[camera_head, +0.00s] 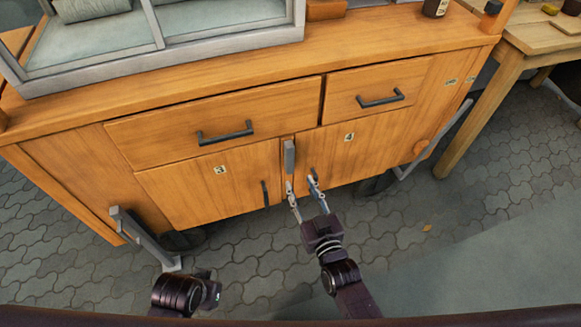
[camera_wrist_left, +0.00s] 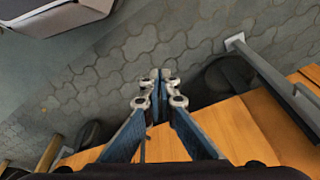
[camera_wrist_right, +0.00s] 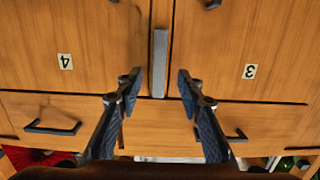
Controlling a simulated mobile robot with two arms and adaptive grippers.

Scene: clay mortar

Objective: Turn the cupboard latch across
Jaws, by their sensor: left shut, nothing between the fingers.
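The cupboard latch (camera_head: 289,157) is a short grey bar standing upright at the seam between door 3 (camera_head: 190,188) and door 4 (camera_head: 365,150). In the right wrist view the latch (camera_wrist_right: 159,62) lies along the seam, lined up with the gap between my right fingers. My right gripper (camera_head: 301,186) is open, with its fingertips just below the latch in the head view. I cannot tell whether it touches it. My left gripper (camera_wrist_left: 159,78) is shut and empty, low in front of the cabinet. Its fingertips are hidden in the head view.
Two drawers with dark handles (camera_head: 225,134) (camera_head: 381,98) sit above the doors. Dark door handles (camera_head: 265,194) flank the seam. A grey metal bar (camera_head: 140,236) juts out at the cabinet's left. A wooden table (camera_head: 535,35) stands at right. The paved floor in front is mostly clear.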

